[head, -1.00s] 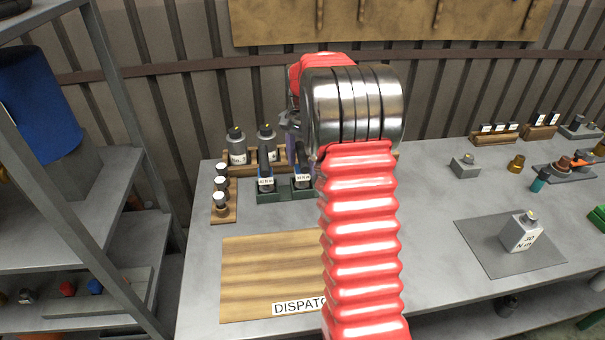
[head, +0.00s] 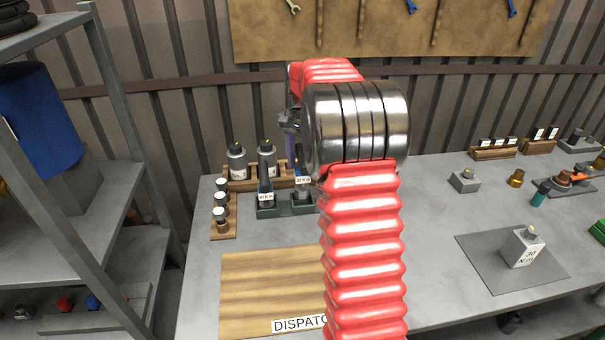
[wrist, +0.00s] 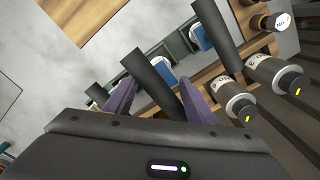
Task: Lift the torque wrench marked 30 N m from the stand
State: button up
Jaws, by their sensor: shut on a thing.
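The dark green stand (head: 270,211) is at the back left of the bench. A torque wrench with a black handle and white label (head: 265,197) stands upright in its left part. The held torque wrench (head: 302,181) is to the right, its label higher than the other's; the number is too small to read surely. In the wrist view, my gripper (wrist: 160,101) has its purple fingers shut on this wrench's black handle (wrist: 148,76). Another wrench handle (wrist: 215,30) rises beside it. Whether the held wrench's lower end is clear of the stand is hard to tell.
Grey bottles (head: 237,160) stand in a wooden rack behind the stand, and small white-capped vials (head: 221,213) at its left. A wooden dispatch board (head: 262,285) lies clear in front. A grey block marked 30 N m (head: 522,248) sits on a mat at right.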

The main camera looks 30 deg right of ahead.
notch_tip(320, 180, up, 5)
jog(key=shift+r, duration=0.1)
dwell(0.7)
